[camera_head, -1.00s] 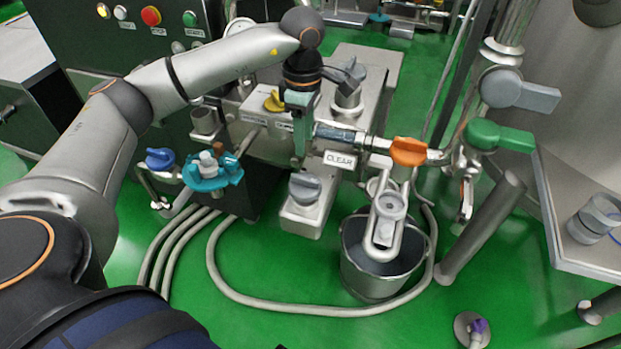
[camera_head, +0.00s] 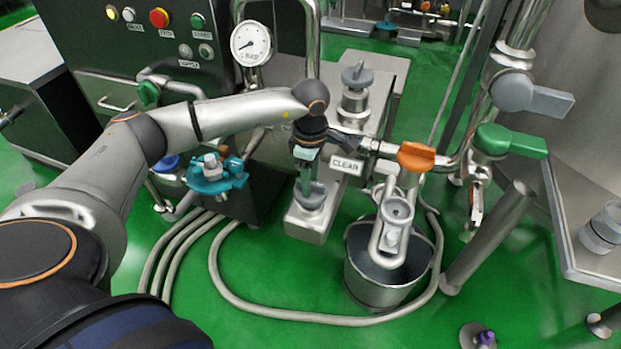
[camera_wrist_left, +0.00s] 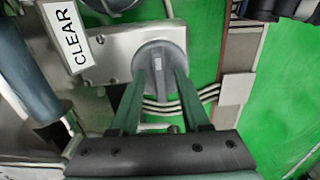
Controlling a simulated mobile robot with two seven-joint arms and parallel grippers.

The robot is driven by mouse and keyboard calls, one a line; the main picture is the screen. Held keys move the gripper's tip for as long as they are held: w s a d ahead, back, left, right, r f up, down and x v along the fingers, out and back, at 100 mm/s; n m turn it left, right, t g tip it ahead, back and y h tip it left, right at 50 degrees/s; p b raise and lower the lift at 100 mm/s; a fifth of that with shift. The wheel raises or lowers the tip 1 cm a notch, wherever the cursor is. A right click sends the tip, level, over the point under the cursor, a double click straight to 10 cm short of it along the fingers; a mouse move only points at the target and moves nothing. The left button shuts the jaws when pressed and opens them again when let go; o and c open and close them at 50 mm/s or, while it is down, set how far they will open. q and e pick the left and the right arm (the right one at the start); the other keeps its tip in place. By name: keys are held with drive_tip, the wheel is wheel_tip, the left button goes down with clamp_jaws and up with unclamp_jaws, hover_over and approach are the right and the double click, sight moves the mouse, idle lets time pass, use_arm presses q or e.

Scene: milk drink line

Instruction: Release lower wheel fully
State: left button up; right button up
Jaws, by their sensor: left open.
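The lower wheel (camera_head: 316,198) is a round grey knob with a raised grip bar, on the low front end of the steel block. It also shows in the left wrist view (camera_wrist_left: 149,55). My left gripper (camera_head: 306,186) points down at it from above. In the left wrist view its two green fingers (camera_wrist_left: 160,78) are apart, one on each side of the knob's grip bar. I cannot tell whether they touch it. The gripper partly hides the wheel in the head view. My right gripper is in neither view.
A CLEAR sign (camera_head: 346,165) stands close right of the gripper. An upper grey knob (camera_head: 357,76) is behind. An orange valve handle (camera_head: 416,156) and a steel bucket (camera_head: 385,285) are to the right. A teal clamp (camera_head: 214,178) is left. Green floor is free in front.

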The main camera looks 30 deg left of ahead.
use_arm(q)
clamp_jaws()
idle(0.3)
